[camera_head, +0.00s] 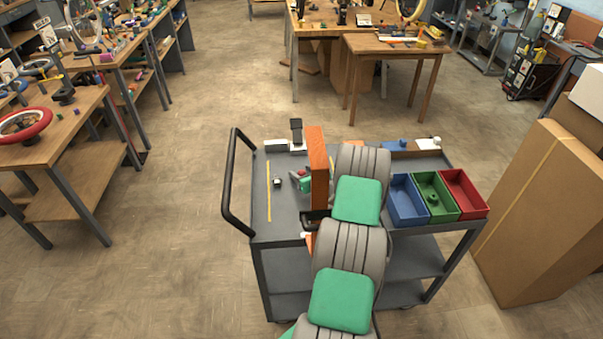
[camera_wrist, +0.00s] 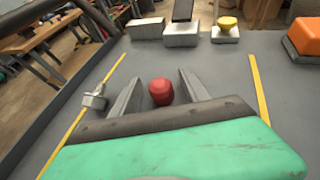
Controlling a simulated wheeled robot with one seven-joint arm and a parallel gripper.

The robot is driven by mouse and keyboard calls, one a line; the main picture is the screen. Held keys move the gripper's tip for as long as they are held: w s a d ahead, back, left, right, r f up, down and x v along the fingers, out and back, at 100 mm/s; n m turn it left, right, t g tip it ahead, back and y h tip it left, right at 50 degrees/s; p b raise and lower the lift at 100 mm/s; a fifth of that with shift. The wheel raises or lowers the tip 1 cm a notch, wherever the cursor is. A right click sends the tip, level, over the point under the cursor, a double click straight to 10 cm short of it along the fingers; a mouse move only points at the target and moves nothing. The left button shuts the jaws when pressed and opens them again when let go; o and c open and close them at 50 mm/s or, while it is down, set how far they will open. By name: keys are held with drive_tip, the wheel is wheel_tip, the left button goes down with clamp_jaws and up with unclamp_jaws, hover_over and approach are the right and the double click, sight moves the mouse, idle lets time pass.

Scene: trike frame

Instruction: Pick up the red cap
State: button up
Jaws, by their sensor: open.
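The red cap (camera_wrist: 161,91) is a small rounded red piece on the grey cart top (camera_wrist: 225,75). In the wrist view it sits between the two fingers of my gripper (camera_wrist: 161,76), with a gap on either side. The fingers are spread and hold nothing. In the head view my gripper (camera_head: 296,177) is low over the left half of the cart, and a bit of red (camera_head: 301,173) shows beside it. My arm covers the middle of the cart in that view.
A metal bolt-like part (camera_wrist: 95,98) lies just left of my gripper. Pale blocks (camera_wrist: 145,28), a yellow knob (camera_wrist: 228,23) and an orange block (camera_wrist: 306,37) stand farther back. Blue (camera_head: 407,203), green (camera_head: 437,210) and red (camera_head: 466,196) bins sit at the cart's right.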

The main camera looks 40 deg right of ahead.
clamp_jaws()
idle(0.6)
